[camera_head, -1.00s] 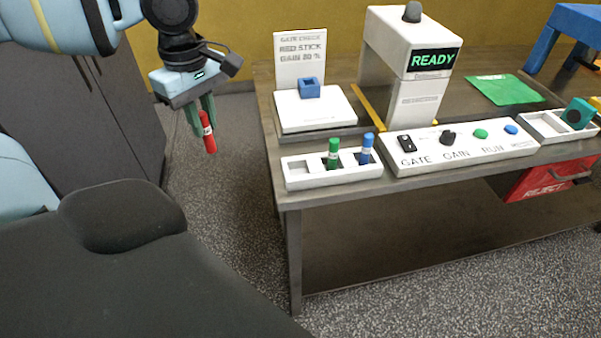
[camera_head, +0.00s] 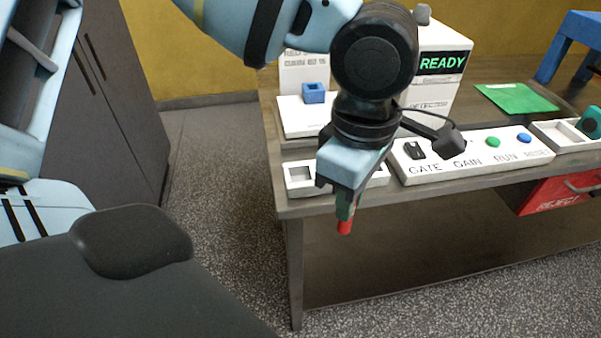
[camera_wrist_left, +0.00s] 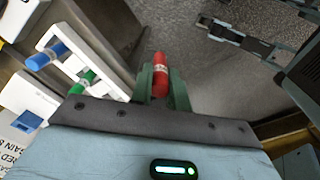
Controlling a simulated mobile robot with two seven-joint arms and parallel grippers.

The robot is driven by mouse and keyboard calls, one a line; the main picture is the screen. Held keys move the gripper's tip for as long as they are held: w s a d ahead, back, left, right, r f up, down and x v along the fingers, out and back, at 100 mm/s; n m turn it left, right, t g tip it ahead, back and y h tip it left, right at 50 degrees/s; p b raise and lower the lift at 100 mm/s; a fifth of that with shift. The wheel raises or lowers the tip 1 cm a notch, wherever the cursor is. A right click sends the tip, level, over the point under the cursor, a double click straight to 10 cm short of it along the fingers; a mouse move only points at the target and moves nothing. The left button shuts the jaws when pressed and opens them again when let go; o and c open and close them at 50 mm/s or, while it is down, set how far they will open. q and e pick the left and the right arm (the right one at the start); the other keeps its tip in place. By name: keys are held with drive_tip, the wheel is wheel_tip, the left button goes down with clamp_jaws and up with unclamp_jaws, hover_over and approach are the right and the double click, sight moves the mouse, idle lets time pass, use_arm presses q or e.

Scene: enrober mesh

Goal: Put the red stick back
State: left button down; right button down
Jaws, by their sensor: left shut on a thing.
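My left gripper (camera_head: 346,209) is shut on the red stick (camera_head: 345,226), whose lower end shows below the fingers in the head view. The stick (camera_wrist_left: 160,75) also shows between the green fingers in the wrist view. The gripper is in front of the table's front edge, near the white stick rack (camera_head: 300,178). The rack's left slot shows empty in the head view. In the wrist view the rack holds a blue stick (camera_wrist_left: 46,56) and a green stick (camera_wrist_left: 84,82); my arm hides both in the head view.
Behind the rack is a white stand with a blue square holder (camera_head: 313,93) and a partly hidden sign. To the right is a control panel (camera_head: 475,155) with a switch, knob and buttons. A machine reads READY (camera_head: 442,63). A red reject bin (camera_head: 553,193) hangs below the table.

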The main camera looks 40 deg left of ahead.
use_arm(q)
drive_tip(key=shift+w+a, duration=0.2)
drive_tip(key=shift+a, duration=0.1)
drive_tip(key=w+a+f+p, duration=0.1)
drive_tip(key=w+a, duration=0.1)
drive_tip(key=a, duration=0.2)
drive_tip(key=w+a+f+p, duration=0.1)
drive_tip(key=w+a+f, duration=0.1)
drive_tip(key=a, duration=0.3)
drive_tip(key=w+a+f+p, duration=0.1)
drive_tip(key=w+a+f, duration=0.1)
drive_tip(key=w+a, duration=0.1)
drive_tip(key=shift+a+p, duration=0.3)
drive_tip(key=shift+a, duration=0.55)
drive_tip(key=shift+s, duration=0.1)
drive_tip(key=shift+f, duration=0.1)
drive_tip(key=c, duration=1.8)
unclamp_jaws()
drive_tip(key=shift+f, duration=0.1)
drive_tip(key=o, duration=0.5)
drive_tip(key=shift+c, duration=0.2)
